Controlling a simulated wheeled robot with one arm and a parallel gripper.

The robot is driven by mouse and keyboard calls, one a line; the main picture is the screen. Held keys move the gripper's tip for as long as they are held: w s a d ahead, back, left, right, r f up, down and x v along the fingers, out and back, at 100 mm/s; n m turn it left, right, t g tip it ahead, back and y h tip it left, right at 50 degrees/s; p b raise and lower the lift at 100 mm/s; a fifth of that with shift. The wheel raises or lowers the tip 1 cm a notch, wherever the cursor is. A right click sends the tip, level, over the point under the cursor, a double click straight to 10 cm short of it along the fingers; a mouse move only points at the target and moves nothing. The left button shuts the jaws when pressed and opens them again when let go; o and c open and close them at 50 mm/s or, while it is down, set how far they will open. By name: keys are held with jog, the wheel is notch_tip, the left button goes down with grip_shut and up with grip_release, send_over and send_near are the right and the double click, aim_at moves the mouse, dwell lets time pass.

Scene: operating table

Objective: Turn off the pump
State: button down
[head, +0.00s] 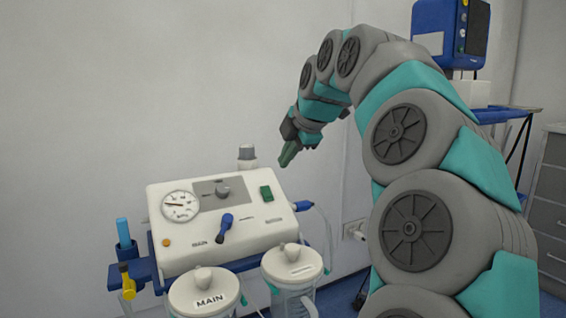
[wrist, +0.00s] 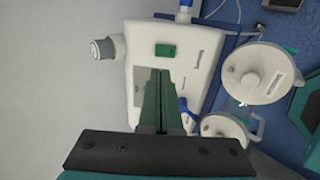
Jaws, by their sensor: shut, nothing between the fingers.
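The pump (head: 245,232) is a white box with a round gauge (head: 180,206), a grey panel with a knob (head: 222,190), a blue lever (head: 224,227) and a green rocker switch (head: 266,193). My gripper (head: 286,160) is shut and empty, above and behind the pump's right side in the head view, apart from it. In the wrist view my gripper (wrist: 161,73) points over the pump's top face (wrist: 192,75), with the green switch (wrist: 165,50) just beyond the fingertips. The fingers hide part of the grey panel. I cannot tell the switch's position.
Two lidded jars, one marked MAIN (head: 204,293) and another (head: 291,264), stand in front of the pump. A grey-capped fitting (head: 247,157) rises behind it. A blue plug (head: 302,206) sticks out at its right. The wall is close behind.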

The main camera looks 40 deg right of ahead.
aim_at(267, 190)
jog(key=x, duration=1.1)
jog(key=shift+w+f, duration=0.2)
jog(key=shift+f, duration=0.1)
jog(key=shift+w+d, duration=0.1)
jog(key=shift+w+g+p, duration=0.35)
jog(key=shift+g+p, duration=0.25)
jog(key=shift+p, duration=0.4)
jog(key=shift+f, duration=0.25)
jog(key=shift+s+f, duration=0.1)
